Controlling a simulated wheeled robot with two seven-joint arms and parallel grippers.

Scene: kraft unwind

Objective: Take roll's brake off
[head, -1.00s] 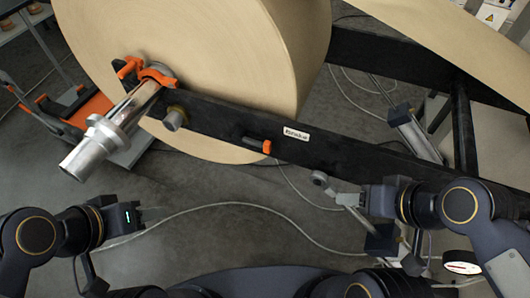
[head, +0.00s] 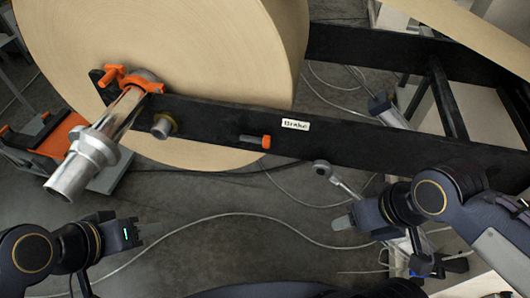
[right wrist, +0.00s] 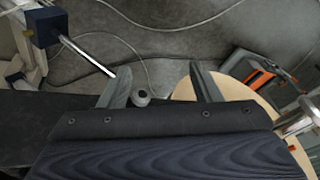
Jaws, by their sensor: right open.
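The kraft paper roll (head: 190,60) sits on a silver shaft (head: 92,150) with an orange clamp (head: 140,80) around it. The brake lever has an orange grip (head: 265,142) and lies along the black beam (head: 220,115), left of the "Brake" label (head: 295,125). My left gripper (head: 155,229) is apart from everything, below the roll; its fingers overlap, so its opening is unclear. My right gripper (head: 343,222) is below and right of the lever. In the right wrist view it is open and empty (right wrist: 160,75), with a small round knob (right wrist: 142,97) beyond it.
An orange and grey stand (head: 55,135) is at the left. A round-ended rod (head: 322,169) is just above my right gripper. Loose cables (head: 230,215) cross the floor. The space between my grippers is clear above the floor.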

